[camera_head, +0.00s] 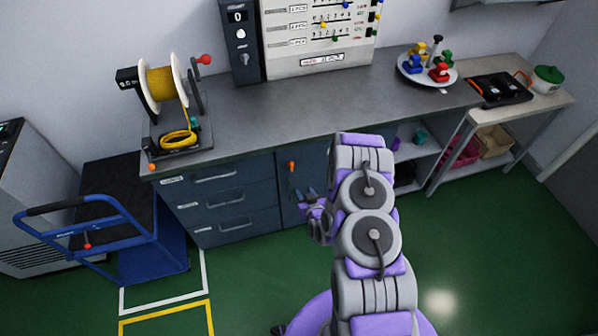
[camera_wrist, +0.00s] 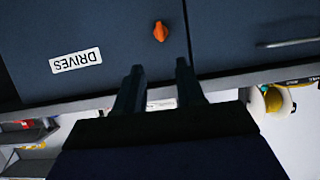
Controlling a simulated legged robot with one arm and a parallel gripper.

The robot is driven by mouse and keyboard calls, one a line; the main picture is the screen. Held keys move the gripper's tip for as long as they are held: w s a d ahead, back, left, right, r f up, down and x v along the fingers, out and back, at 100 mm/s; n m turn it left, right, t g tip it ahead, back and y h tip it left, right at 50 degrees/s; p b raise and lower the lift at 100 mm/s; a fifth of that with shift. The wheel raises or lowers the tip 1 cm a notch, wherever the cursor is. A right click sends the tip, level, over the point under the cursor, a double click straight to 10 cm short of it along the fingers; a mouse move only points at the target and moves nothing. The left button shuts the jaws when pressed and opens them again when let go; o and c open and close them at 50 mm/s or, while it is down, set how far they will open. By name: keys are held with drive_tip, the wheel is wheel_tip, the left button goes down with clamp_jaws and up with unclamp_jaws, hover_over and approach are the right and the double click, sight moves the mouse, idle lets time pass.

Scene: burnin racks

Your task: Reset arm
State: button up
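My arm reaches forward over the green floor in the head view. My gripper (camera_head: 306,197) is in front of the blue-grey cabinet under the workbench, low and to the left of the arm's joints. In the wrist view my gripper (camera_wrist: 160,73) has its two dark fingers apart, with nothing between them. An orange knob (camera_wrist: 160,31) on the cabinet front shows just beyond the fingertips. The same orange knob (camera_head: 291,166) is just above the gripper in the head view. A cabinet door (camera_wrist: 90,30) bears a "DRIVES" label, upside down in the wrist view.
A blue cart (camera_head: 150,255) stands at left. The green floor (camera_head: 480,240) at right is clear.

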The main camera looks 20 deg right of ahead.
drive_tip(key=shift+w+r, duration=0.1)
wheel_tip(320, 180, up, 8)
drive_tip(key=w+a+n+g+y, duration=0.1)
drive_tip(key=w+a+g, duration=0.1)
drive_tip(key=g, duration=0.2)
drive_tip(key=s+r+g+b, duration=0.2)
drive_tip(key=s+r+g, duration=0.2)
drive_tip(key=s+r, duration=0.5)
drive_tip(key=s+a+r+g, duration=0.1)
drive_tip(key=s+r+g, duration=0.1)
drive_tip(key=s+r, duration=0.4)
drive_tip(key=s+a+r+g, duration=0.1)
drive_tip(key=s+r, duration=0.6)
drive_tip(key=s, duration=0.8)
drive_tip(key=s+a+r+g+h, duration=0.1)
drive_tip(key=s+r+g, duration=0.3)
drive_tip(key=s+r, duration=0.3)
drive_tip(key=s+b, duration=0.1)
drive_tip(key=s, duration=0.3)
drive_tip(key=shift+a+m, duration=0.4)
drive_tip(key=shift+w, duration=0.2)
